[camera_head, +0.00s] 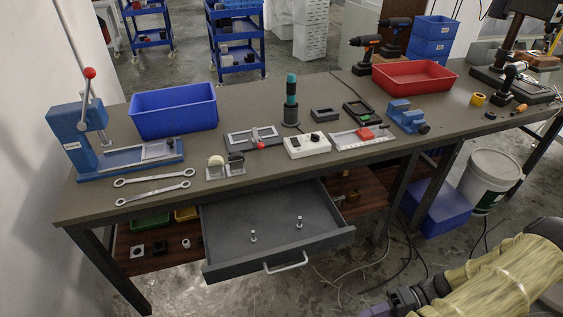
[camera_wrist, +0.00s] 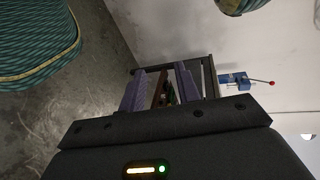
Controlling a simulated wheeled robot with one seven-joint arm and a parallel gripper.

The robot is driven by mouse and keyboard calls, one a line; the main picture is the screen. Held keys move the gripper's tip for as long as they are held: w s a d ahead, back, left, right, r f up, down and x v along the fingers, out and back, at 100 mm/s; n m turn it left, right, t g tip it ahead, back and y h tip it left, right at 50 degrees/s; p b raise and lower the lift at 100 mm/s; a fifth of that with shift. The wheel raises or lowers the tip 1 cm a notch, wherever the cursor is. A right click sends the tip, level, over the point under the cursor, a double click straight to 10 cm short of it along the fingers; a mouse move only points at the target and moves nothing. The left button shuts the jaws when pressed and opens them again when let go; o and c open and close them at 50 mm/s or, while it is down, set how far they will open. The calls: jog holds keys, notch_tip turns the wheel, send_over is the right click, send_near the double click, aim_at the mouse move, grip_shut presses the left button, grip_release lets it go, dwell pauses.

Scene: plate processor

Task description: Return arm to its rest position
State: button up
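My arm, in a yellowish cover, reaches in from the lower right of the head view, over the floor in front of the workbench (camera_head: 330,100). My gripper (camera_head: 385,308) is at the bottom edge of that view, partly cut off and apart from the bench and drawer. In the wrist view my gripper (camera_wrist: 160,85) shows two purple fingers spread apart. Nothing is held between them; distant bench parts show through the gap.
An open grey drawer (camera_head: 275,243) juts out below the bench with two small bolts inside. A white bucket (camera_head: 490,178) and a blue bin (camera_head: 440,205) stand under the bench at right. A blue lever press (camera_head: 75,138) stands at the bench's left end. Cables lie on the floor.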

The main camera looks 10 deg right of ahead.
jog(key=w+a+r+n+g+h, duration=0.1)
jog(key=w+a+r+g+h, duration=0.3)
jog(key=w+r+h, duration=0.7)
jog(key=w+a+r+t+h, duration=0.35)
jog(key=a+r+t, duration=0.35)
jog(key=a+r, duration=0.35)
jog(key=w+p+v, duration=0.2)
jog(key=p+v, duration=0.7)
jog(key=p, duration=0.1)
jog(key=w+a+r+p+v, duration=0.1)
jog(key=w+p+v, duration=0.1)
jog(key=p+v, duration=0.8)
jog(key=shift+a+r+g+h+p, duration=0.3)
jog(key=shift+a+h+p, duration=0.15)
jog(key=shift+a+p, duration=0.05)
jog(key=shift+w, duration=0.15)
jog(key=shift+a, duration=0.1)
